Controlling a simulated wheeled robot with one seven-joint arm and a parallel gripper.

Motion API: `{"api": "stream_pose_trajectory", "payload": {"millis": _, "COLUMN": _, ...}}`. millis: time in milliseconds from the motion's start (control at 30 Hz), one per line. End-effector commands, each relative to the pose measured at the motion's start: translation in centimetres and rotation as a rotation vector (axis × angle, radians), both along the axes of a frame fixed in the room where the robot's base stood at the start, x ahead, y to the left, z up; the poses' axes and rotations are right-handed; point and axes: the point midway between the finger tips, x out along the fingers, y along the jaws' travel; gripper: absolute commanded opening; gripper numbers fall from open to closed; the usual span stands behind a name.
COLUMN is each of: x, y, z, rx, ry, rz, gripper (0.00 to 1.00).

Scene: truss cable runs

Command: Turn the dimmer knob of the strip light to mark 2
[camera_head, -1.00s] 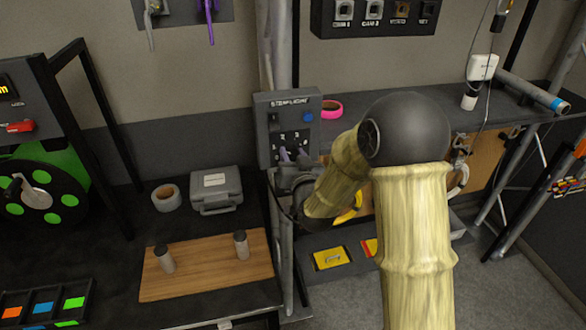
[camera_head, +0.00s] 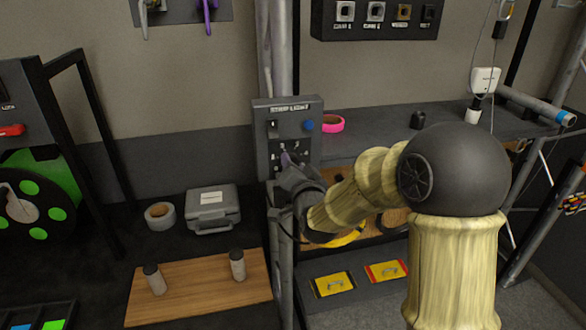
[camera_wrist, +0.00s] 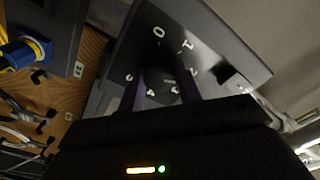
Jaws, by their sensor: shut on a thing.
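The strip light box (camera_head: 262,135), grey with a dark switch and a blue button, is fixed to the upright pole. Its lower face carries the dimmer dial, largely covered by my gripper (camera_head: 289,160) in the head view. In the wrist view the box's face (camera_wrist: 205,42) shows a numbered dial, with 0, 1 and 2 readable around it. My gripper's two purple fingers (camera_wrist: 161,86) stand either side of the dark dimmer knob (camera_wrist: 165,76) and are shut on it. I cannot tell which mark the knob points to.
A bench shelf behind holds a pink tape roll (camera_head: 332,123). At left are a grey case (camera_head: 212,212), a grey tape roll (camera_head: 159,216) and a wooden board (camera_head: 200,285) with two cylinders. A socket panel (camera_head: 375,25) hangs above. Blue and yellow cables (camera_wrist: 14,50) show beside the box.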

Motion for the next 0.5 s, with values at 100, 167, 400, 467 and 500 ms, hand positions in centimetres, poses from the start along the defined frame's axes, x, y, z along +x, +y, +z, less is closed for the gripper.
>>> {"api": "stream_pose_trajectory", "payload": {"millis": 100, "x": -0.03, "y": 0.04, "z": -0.05, "rx": -0.001, "ry": 0.002, "rz": 0.001, "gripper": 0.11}}
{"api": "stream_pose_trajectory", "payload": {"millis": 167, "x": -0.03, "y": 0.05, "z": -0.06, "rx": -0.002, "ry": 0.002, "rz": 0.001, "gripper": 0.11}}
{"api": "stream_pose_trajectory", "payload": {"millis": 400, "x": -0.04, "y": 0.05, "z": -0.05, "rx": -0.002, "ry": 0.001, "rz": 0.001, "gripper": 0.56}}
{"api": "stream_pose_trajectory", "payload": {"millis": 467, "x": -0.04, "y": 0.05, "z": -0.04, "rx": -0.002, "ry": 0.001, "rz": 0.001, "gripper": 0.56}}
{"api": "stream_pose_trajectory", "payload": {"millis": 500, "x": -0.03, "y": 0.06, "z": -0.04, "rx": -0.002, "ry": 0.001, "rz": 0.001, "gripper": 0.56}}
